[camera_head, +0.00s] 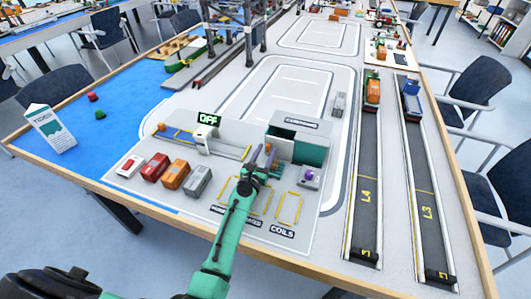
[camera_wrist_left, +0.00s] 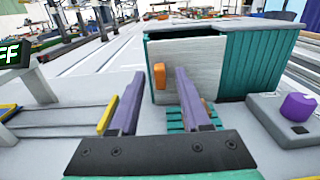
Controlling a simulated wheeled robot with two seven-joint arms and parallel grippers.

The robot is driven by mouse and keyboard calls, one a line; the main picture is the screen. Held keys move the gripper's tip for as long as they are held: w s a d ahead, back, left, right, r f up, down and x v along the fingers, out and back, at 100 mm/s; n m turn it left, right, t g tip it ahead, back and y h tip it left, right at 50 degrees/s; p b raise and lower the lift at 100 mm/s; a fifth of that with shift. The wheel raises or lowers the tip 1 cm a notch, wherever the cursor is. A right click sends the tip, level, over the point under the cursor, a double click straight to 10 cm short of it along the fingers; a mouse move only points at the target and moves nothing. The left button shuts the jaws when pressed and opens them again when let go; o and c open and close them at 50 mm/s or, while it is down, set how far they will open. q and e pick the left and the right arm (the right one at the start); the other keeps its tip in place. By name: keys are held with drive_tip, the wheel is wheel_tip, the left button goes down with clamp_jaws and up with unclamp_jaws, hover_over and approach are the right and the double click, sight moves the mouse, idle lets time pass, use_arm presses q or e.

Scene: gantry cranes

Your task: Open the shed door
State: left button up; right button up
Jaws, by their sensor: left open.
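The door looks closed. An upright orange handle (camera_wrist_left: 159,76) sits near the door's left edge. My left gripper (camera_head: 263,153) is open in front of the door, its purple fingers pointing at it. In the wrist view the handle lies between the left gripper's fingertips (camera_wrist_left: 158,84); contact cannot be told. My right gripper is not in view.
An OFF sign (camera_head: 208,119) stands on a white machine to the left. A grey box with a purple knob (camera_head: 309,175) stands close right of the shed. Dark lanes (camera_head: 368,170) run along the right.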

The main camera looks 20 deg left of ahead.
use_arm(q)
clamp_jaws()
drive_tip(key=shift+f, duration=0.1)
idle(1.2)
